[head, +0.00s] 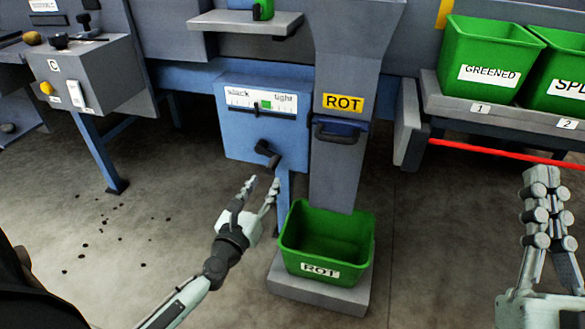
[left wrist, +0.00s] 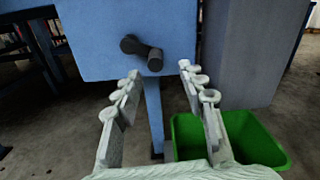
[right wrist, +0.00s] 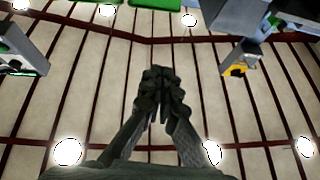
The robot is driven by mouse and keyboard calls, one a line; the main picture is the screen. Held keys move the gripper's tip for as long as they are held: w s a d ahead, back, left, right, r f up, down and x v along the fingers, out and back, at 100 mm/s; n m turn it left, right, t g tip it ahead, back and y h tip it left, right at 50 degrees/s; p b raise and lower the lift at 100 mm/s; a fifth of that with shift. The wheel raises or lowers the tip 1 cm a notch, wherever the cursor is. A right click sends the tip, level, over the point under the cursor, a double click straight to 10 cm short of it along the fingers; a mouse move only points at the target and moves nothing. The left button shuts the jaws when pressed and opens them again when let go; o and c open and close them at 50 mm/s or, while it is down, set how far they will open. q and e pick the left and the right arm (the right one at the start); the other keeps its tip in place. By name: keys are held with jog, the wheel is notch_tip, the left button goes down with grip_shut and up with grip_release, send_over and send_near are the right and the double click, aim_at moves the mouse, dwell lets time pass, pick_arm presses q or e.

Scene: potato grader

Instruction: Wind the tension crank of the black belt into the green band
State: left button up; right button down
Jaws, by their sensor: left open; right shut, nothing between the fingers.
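The black tension crank (head: 266,153) sticks out from the lower front of a blue box (head: 240,136). Above it is a white scale (head: 250,97) marked "slack" and "tight", with a green band (head: 266,104) right of its middle; I cannot make out the pointer clearly. My left gripper (head: 262,183) is open and empty, just below and in front of the crank. In the left wrist view the crank (left wrist: 143,52) shows beyond and between the open fingertips (left wrist: 159,70), apart from them. My right gripper (head: 541,175) is shut and empty, raised at the far right.
A green ROT bin (head: 310,271) stands on a grey plinth right of my left gripper, under a grey chute (head: 345,170) with a handle. A red bar (head: 500,153) runs below the GREENED bin's shelf. A grey control box (head: 85,72) stands at left. The floor in front is mostly clear.

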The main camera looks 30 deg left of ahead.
aim_at(268, 174)
pick_arm(q)
jog(key=shift+w+a+f+n, duration=0.1)
jog(key=shift+w+a+n, duration=0.15)
jog(key=shift+a+n, duration=0.2)
jog(key=x, duration=0.7)
jog(key=shift+w+p, duration=0.15)
jog(key=shift+p, duration=0.25)
grip_shut()
